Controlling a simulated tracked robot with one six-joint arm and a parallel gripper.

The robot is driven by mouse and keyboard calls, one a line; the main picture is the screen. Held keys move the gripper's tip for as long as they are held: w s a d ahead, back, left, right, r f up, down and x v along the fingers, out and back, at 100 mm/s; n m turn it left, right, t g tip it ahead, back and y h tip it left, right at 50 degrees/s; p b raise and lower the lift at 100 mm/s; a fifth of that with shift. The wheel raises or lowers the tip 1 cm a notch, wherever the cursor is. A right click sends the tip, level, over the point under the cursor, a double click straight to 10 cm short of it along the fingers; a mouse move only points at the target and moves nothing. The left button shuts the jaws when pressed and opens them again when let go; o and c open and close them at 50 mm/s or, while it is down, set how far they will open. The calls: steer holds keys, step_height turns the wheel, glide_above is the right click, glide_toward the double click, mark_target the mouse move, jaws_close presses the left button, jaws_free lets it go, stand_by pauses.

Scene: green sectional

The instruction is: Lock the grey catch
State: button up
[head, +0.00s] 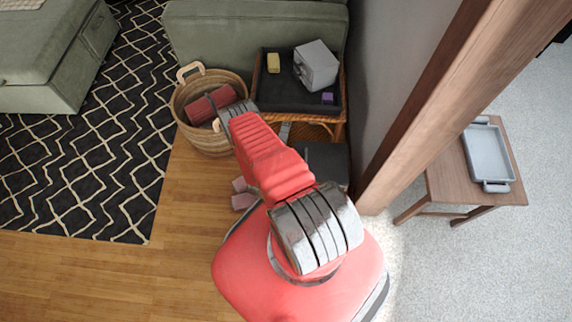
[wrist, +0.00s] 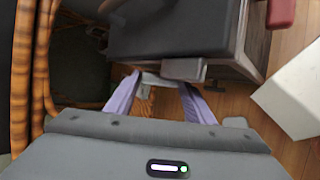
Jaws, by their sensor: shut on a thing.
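In the wrist view, my gripper (wrist: 159,82) has its two purple fingers apart, with a pale grey piece between their tips. This piece appears to be part of the grey catch (wrist: 183,69), which sits at the lower edge of a dark box (wrist: 170,32). The gripper is shut on it. The fingers partly hide the catch, so whether it is locked cannot be told. In the head view, a dark grey box (head: 326,160) shows on the floor beside the wicker table, partly behind my arm. My gripper is hidden there.
A wicker table (head: 333,99) holds a grey box (head: 316,66), a yellow block (head: 273,63) and a purple block (head: 327,98). A wicker basket (head: 205,147) stands left of it. A wooden post (head: 425,105) rises at right. Bare wooden floor (head: 130,280) lies at lower left.

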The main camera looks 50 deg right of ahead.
steer(key=shift+s+a+f+m+t+h, duration=0.2)
steer(key=shift+s+m+t+h, duration=0.15)
steer(key=shift+h, duration=0.65)
steer(key=o, duration=1.1)
steer(key=shift+w, duration=0.1)
steer(key=shift+c, duration=0.2)
steer(key=v, duration=1.4)
steer(key=shift+f, duration=0.15)
steer(key=shift+c, duration=0.3)
